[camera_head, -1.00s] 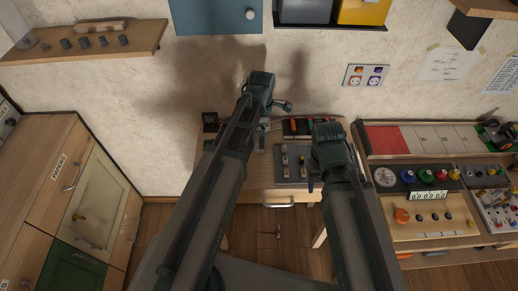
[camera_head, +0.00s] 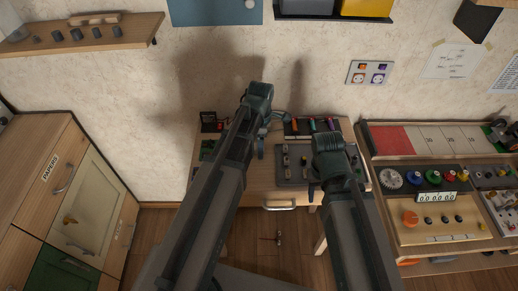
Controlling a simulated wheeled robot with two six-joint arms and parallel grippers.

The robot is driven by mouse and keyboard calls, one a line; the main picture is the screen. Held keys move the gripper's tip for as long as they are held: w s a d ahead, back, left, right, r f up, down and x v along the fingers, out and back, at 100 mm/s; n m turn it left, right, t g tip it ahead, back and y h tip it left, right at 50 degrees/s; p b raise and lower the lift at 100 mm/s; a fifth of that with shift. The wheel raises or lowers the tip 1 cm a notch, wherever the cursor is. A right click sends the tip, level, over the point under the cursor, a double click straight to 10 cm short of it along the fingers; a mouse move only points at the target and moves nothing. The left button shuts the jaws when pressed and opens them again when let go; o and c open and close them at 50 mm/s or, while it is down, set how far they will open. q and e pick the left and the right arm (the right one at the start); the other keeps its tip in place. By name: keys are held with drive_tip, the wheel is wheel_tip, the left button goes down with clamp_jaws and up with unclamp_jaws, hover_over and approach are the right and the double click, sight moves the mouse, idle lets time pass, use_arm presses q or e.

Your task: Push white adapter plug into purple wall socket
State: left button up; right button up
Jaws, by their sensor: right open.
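A white wall plate with two sockets (camera_head: 370,73) is on the wall right of centre. Its left socket has an orange mark and its right socket has a purple mark (camera_head: 382,66). Both faces look empty. I cannot make out the white adapter plug; it may be hidden or too small to tell. My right gripper (camera_head: 314,184) points down over the grey tray (camera_head: 290,172) on the desk and is open, its fingers mostly hidden by my wrist. My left gripper (camera_head: 268,122) is near the back of the desk, left of the tray, its jaws too small to judge.
The wooden desk (camera_head: 262,184) carries several tools at the back. A shelf unit (camera_head: 440,259) with knobs and panels stands right, a cabinet (camera_head: 95,205) left. Wall shelves (camera_head: 85,42) hang above. The wall around the socket plate is clear.

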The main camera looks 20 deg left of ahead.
use_arm(q)
clamp_jaws()
drive_tip(key=shift+r, duration=0.15)
use_arm(e)
drive_tip(key=shift+r, duration=0.15)
